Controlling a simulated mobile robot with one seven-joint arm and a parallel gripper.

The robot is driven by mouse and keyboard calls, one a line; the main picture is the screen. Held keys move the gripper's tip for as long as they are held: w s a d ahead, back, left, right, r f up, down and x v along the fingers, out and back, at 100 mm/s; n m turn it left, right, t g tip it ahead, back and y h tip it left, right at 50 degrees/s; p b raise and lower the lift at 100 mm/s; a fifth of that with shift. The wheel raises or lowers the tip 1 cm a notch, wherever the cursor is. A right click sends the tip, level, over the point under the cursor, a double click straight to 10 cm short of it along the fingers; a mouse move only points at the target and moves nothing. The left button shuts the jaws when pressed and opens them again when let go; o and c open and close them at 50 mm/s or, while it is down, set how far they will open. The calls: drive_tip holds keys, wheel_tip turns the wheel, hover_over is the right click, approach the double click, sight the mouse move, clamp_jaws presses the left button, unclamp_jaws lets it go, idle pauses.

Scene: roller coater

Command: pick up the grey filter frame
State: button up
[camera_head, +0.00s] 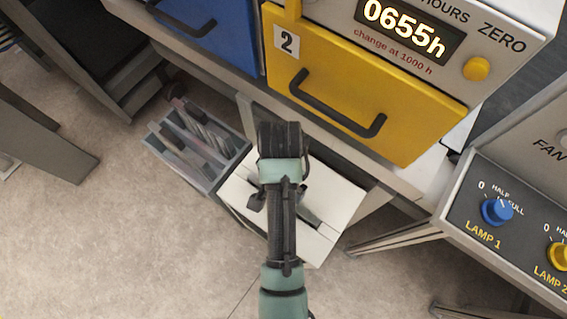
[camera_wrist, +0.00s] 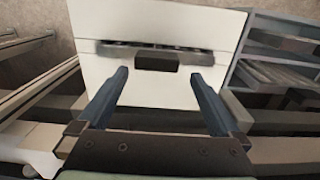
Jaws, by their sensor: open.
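A white box (camera_head: 337,200) stands on the floor below the yellow drawer. In the wrist view its white top (camera_wrist: 210,25) has a long dark slot, with a dark grey block or tab (camera_wrist: 155,60) at the slot's middle. This may be the top of the grey filter frame; its body is not visible, so I cannot be sure. My gripper (camera_wrist: 160,76) is open and empty, with its blue-grey fingers spread to either side of the tab in the picture. I see no contact. In the head view my arm covers part of the box and hides the fingers.
A grey crate (camera_head: 234,156) with several grey, slatted or long pieces stands left of the box. The yellow drawer (camera_head: 425,128) with its black handle overhangs behind. A lamp control panel (camera_head: 520,213) is at right. The floor at lower left is clear.

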drive_tip(key=shift+s+f, duration=0.25)
drive_tip(key=shift+f, duration=0.6)
drive_tip(key=f, duration=0.5)
drive_tip(key=shift+w+d, duration=0.1)
drive_tip(key=shift+d, duration=0.15)
drive_tip(key=shift+w+r, duration=0.1)
drive_tip(key=shift+r, duration=0.05)
clamp_jaws()
